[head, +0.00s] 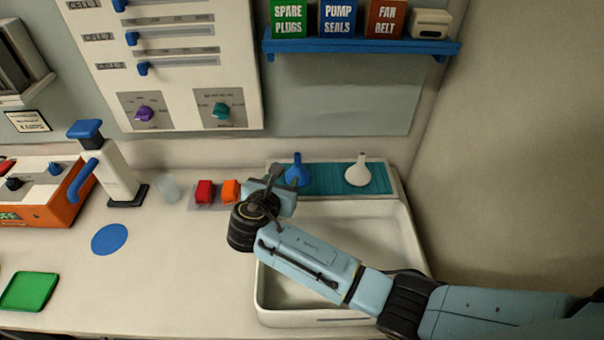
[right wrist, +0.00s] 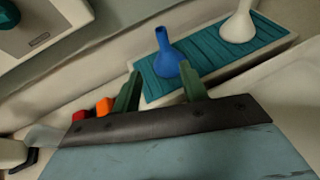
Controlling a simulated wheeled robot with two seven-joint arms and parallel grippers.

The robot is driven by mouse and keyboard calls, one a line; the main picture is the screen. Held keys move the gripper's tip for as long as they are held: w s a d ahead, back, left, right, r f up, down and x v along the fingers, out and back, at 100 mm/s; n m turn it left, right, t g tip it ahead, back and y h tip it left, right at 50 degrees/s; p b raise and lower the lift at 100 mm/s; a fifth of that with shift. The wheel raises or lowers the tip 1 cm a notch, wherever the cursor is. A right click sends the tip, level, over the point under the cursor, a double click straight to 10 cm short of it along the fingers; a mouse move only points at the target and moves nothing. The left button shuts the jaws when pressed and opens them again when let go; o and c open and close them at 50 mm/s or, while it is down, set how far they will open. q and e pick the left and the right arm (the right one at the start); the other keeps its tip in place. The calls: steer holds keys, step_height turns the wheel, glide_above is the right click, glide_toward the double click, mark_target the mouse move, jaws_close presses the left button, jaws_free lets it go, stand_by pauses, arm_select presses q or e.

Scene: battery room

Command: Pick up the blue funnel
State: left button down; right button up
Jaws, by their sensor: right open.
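The blue funnel (head: 298,172) stands spout up on a teal ribbed mat (head: 328,181) behind the white tray. In the right wrist view the blue funnel (right wrist: 168,54) is beyond the fingertips, roughly between their lines and nearer the right finger. My right gripper (head: 284,186) is just in front of the funnel and partly hides its base. In the right wrist view the gripper (right wrist: 161,82) has its two green fingers apart with nothing between them. My left gripper is not in view.
A white funnel (head: 360,172) stands to the right on the same mat. Red (head: 204,191) and orange (head: 230,190) blocks sit left of the gripper, near a clear cup (head: 167,186). A white tray (head: 412,250) lies under my right arm. A blue shelf (head: 360,47) hangs above.

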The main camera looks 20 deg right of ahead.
mark_target(297, 163)
steer(key=x, duration=0.4)
steer(key=b+x, duration=0.1)
steer(key=x, duration=0.3)
steer(key=shift+d, duration=0.5)
steer(key=x, duration=0.2)
steer(key=b+x, duration=0.1)
steer(key=x, duration=0.2)
steer(key=shift+d+r, duration=0.15)
steer(key=shift+r, duration=0.05)
jaws_close()
